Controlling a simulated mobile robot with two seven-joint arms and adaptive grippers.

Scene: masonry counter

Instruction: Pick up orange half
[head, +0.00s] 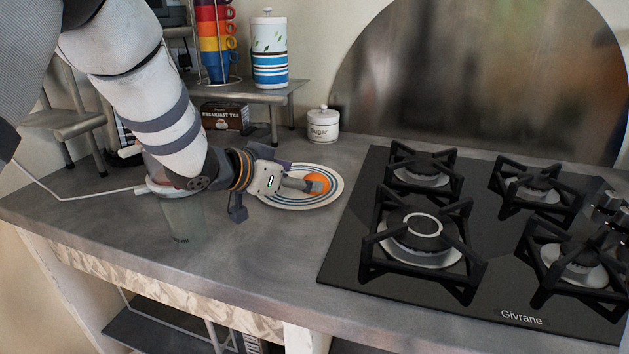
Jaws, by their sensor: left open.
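The orange half (319,181) lies on a white oval plate with blue rings (299,203), left of the stove. My left gripper (308,186) reaches over the plate from the left, with its fingers at the orange half. It is open. The fingers overlap the left part of the orange half in the picture, and I cannot tell whether they touch it. Part of the plate is hidden under the gripper. My right gripper is not in view.
A black gas stove (480,230) fills the right side. A sugar jar (323,125) stands behind the plate. A clear glass container (182,215) stands under my left arm. A small shelf (262,95) holds stacked cups and a canister (269,52). The counter's front edge is near.

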